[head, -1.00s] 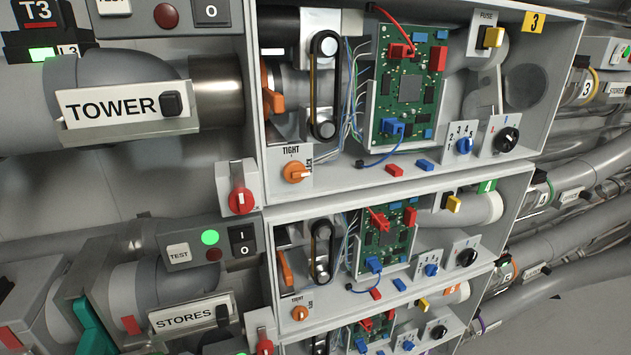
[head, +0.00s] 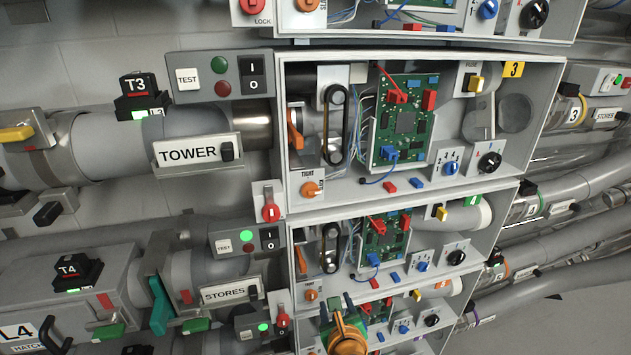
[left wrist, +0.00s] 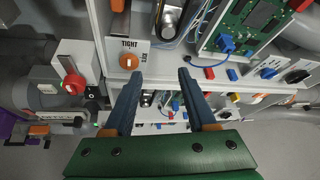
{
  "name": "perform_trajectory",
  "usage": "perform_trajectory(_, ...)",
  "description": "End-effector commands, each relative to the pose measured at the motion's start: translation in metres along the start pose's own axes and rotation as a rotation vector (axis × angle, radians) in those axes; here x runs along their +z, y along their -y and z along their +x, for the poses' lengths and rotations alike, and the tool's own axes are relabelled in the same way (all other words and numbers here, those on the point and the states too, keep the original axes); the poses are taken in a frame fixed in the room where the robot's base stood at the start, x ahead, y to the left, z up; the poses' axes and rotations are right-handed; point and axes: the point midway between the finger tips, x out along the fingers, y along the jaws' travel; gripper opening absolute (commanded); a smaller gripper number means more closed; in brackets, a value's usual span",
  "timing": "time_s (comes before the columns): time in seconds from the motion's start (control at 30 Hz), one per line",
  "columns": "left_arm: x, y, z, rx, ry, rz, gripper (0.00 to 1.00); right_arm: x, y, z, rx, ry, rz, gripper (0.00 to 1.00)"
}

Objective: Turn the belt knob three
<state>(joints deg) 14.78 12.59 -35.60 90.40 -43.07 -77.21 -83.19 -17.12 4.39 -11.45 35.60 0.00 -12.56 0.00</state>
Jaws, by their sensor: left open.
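The belt knob of unit 3 (head: 311,189) is a round orange knob on a pale plate, with TIGHT above it and a side label at its right. It sits low on the left of the box tagged 3, below the dark belt loop (head: 336,124). My left gripper (head: 337,306) is at the bottom of the head view, well below that knob, with its fingers pointing up. In the left wrist view it is open and empty (left wrist: 160,75). There an orange TIGHT knob (left wrist: 128,61) lies just beyond the left fingertip, apart from it; I cannot tell which unit it belongs to.
A red knob (head: 270,212) sits left of the belt knob. A circuit board (head: 405,120) with wires, a blue selector knob (head: 451,168) and a black knob (head: 490,161) are to the right. Similar boxes lie above and below. Pipes (head: 90,150) fill the left side.

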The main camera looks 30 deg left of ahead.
Motion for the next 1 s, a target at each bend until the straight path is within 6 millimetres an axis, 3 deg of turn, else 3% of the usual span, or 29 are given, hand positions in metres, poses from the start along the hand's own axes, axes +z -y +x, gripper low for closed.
perform_trajectory(0.03,0.065,0.028,-0.027,-0.021,0.117,0.070,0.57,-0.002,0.000,-0.025,0.000,0.001,0.000,0.89)
perform_trajectory(0.1,0.135,0.047,-0.065,-0.001,0.279,0.174,0.57,-0.003,0.000,-0.040,0.000,0.001,0.000,0.89)
perform_trajectory(0.2,0.198,0.052,-0.110,0.059,0.422,0.247,0.57,-0.004,-0.001,-0.052,0.000,0.002,0.000,0.89)
perform_trajectory(0.23,0.209,0.051,-0.118,0.077,0.446,0.258,0.57,-0.004,-0.001,-0.054,0.000,0.002,0.000,0.89)
perform_trajectory(0.3,0.223,0.048,-0.131,0.105,0.477,0.274,0.57,-0.004,-0.001,-0.056,0.000,0.002,0.000,0.89)
perform_trajectory(0.37,0.229,0.046,-0.130,0.118,0.487,0.283,0.57,-0.004,-0.001,-0.057,0.000,0.003,0.000,0.89)
perform_trajectory(0.7,0.256,0.043,-0.076,0.121,0.484,0.287,0.57,-0.004,-0.003,-0.072,0.004,0.005,-0.002,0.89)
perform_trajectory(1.0,0.256,0.042,-0.070,0.118,0.481,0.283,0.54,-0.004,-0.003,-0.071,0.004,0.005,-0.002,0.89)
